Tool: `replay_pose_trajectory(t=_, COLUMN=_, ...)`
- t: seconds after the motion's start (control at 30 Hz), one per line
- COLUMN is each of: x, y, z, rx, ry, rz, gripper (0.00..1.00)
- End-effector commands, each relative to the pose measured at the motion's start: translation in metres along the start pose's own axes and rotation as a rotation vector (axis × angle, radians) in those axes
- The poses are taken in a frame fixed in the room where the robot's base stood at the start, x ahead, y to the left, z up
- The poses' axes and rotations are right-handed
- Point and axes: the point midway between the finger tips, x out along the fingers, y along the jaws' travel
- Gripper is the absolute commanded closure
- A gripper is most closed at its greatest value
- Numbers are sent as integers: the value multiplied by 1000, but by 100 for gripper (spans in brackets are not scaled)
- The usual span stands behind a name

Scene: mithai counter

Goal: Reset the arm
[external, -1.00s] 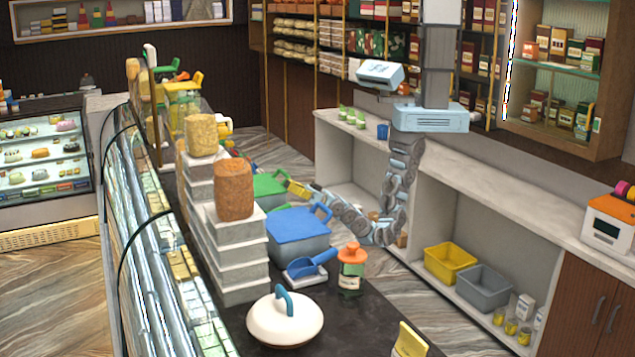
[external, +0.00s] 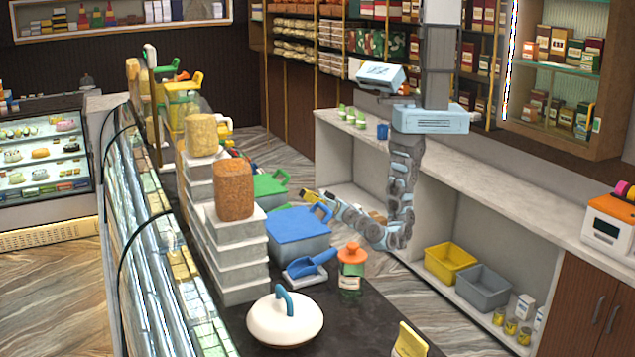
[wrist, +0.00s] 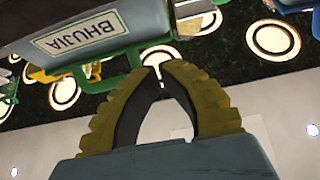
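My gripper (external: 308,194) has yellow fingers and hangs in the aisle at the end of my bent arm, right of the counter's containers and just above the blue-lidded box in the picture. In the wrist view my gripper (wrist: 160,72) shows its ribbed yellow fingers arching together at the tips. Nothing is seen held between them. A box labelled BHUJIA (wrist: 85,38) with a green handle shows beyond the fingertips, apart from them as far as I can tell.
The counter holds a green-lidded box (external: 268,186), a blue-lidded box (external: 298,225), a blue scoop (external: 310,265), an orange-lidded jar (external: 352,268) and a white lidded pot (external: 285,322). A yellow bin (external: 450,262) and grey bin (external: 484,288) sit on the low shelf at right.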

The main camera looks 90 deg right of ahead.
Motion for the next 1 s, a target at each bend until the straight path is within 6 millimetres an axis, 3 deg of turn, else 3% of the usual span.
replay_pose_trajectory(t=0.2, x=-21, y=3, z=4, rx=-3, ry=-2, rz=4, gripper=100)
replay_pose_trajectory(t=0.63, x=-26, y=10, z=6, rx=-19, ry=22, rz=4, gripper=100)
replay_pose_trajectory(t=0.77, x=-34, y=26, z=16, rx=-54, ry=88, rz=-4, gripper=100)
replay_pose_trajectory(t=1.0, x=-70, y=79, z=39, rx=-115, ry=249, rz=-5, gripper=100)
